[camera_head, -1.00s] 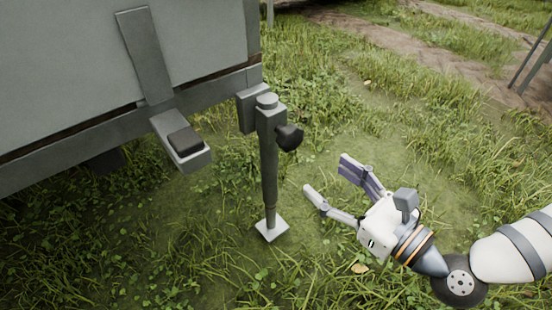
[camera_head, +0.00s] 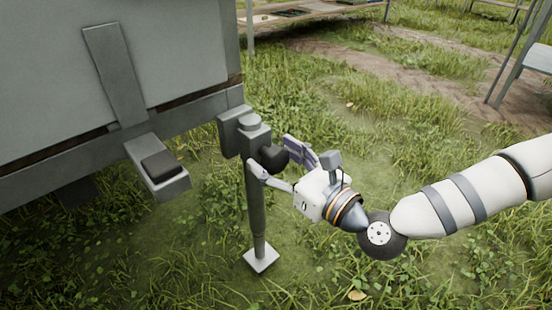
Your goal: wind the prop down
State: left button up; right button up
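The prop (camera_head: 256,200) is a grey upright post with a square foot plate (camera_head: 261,259) low over or on the grass; I cannot tell if it touches. A dark round knob (camera_head: 275,157) sticks out from the right side of its upper part. My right gripper (camera_head: 272,160) is open, with its two fingers spread on either side of the knob. Whether the fingers touch the knob or the post cannot be told. My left gripper is not in view.
The prop stands at the corner of a large grey trailer body (camera_head: 60,60). A grey bracket with a dark pad (camera_head: 160,164) juts out left of the prop. Grass lies open to the right. A table-like stand (camera_head: 540,57) is at the far right.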

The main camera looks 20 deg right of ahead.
jog(key=c, duration=1.1)
jog(key=shift+n, duration=0.3)
